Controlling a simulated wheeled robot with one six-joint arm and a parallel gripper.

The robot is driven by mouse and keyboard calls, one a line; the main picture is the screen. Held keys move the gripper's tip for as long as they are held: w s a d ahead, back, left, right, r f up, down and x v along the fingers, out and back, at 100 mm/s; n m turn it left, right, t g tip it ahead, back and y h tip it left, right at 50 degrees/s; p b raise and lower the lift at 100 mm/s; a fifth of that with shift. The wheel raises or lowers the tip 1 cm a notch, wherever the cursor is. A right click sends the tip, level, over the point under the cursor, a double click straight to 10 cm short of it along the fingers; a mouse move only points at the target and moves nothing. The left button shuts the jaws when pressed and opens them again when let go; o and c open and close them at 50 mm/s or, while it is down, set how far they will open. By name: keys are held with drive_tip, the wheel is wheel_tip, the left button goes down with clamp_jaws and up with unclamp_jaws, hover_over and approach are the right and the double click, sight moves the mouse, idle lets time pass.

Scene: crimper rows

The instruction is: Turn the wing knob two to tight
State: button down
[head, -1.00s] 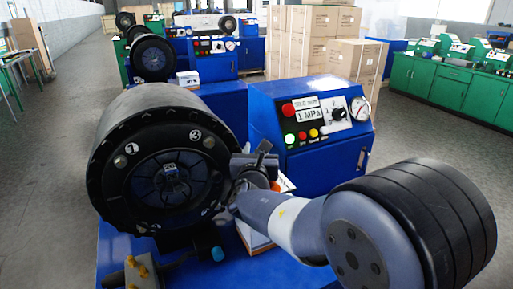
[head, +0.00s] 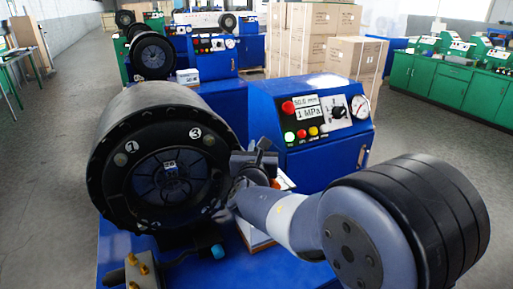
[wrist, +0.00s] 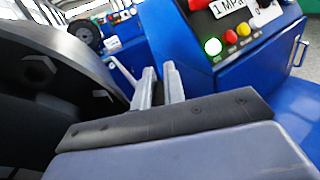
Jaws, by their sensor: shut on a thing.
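The black crimper head (head: 140,120) stands at the left on a blue base. The labels 1 and 3 can be read on its face, beside small round fittings; the lower labels are too blurred to tell. My gripper (head: 262,146) is just right of the head, in front of the blue control box. In the wrist view my gripper (wrist: 160,85) shows two grey fingers pointing away from me, close together. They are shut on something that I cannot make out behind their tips. I cannot pick out wing knob two by its label.
The blue control box (head: 310,130) carries lit buttons, a black selector, a gauge (head: 361,107) and a display reading 1 MPa. A box with brass fittings (head: 140,272) and a blue-tipped part (head: 217,251) lie low in front. Cartons (head: 325,45) and other machines stand behind.

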drive_tip(key=shift+r+m+h+p, duration=0.1)
drive_tip(key=shift+m+h+p, duration=0.5)
drive_tip(key=shift+h, duration=0.5)
drive_tip(key=shift+d, duration=0.1)
drive_tip(key=c, duration=1.5)
unclamp_jaws()
wheel_tip(320, 180, up, 10)
drive_tip(key=shift+o, duration=0.5)
